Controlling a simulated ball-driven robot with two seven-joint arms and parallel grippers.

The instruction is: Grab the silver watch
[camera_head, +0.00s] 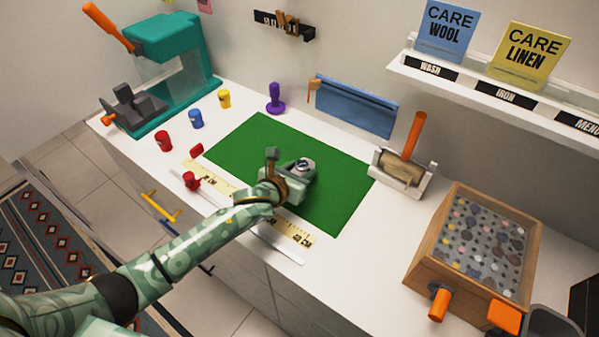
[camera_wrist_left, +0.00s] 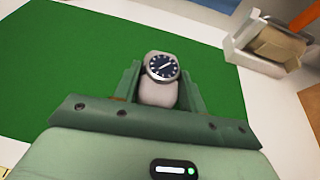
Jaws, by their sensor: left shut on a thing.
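The silver watch (camera_wrist_left: 162,67) has a round dark face and a silver case. It sits on a pale rounded holder (camera_wrist_left: 158,93) between the fingers of my left gripper (camera_wrist_left: 157,88). In the head view the watch (camera_head: 304,165) shows at the tip of my left gripper (camera_head: 300,172), over the green mat (camera_head: 338,213). My left gripper is shut on the holder with the watch facing up. The underside of the holder is hidden, so I cannot tell whether it touches the mat. My right gripper is not in view.
A ruler (camera_head: 296,233) lies along the mat's front edge. Red, blue and yellow spools, a purple stamp (camera_head: 275,98) and a teal press (camera_head: 170,50) stand to the left. A lint roller in its holder (camera_head: 403,174) and a wooden box (camera_head: 522,225) stand to the right.

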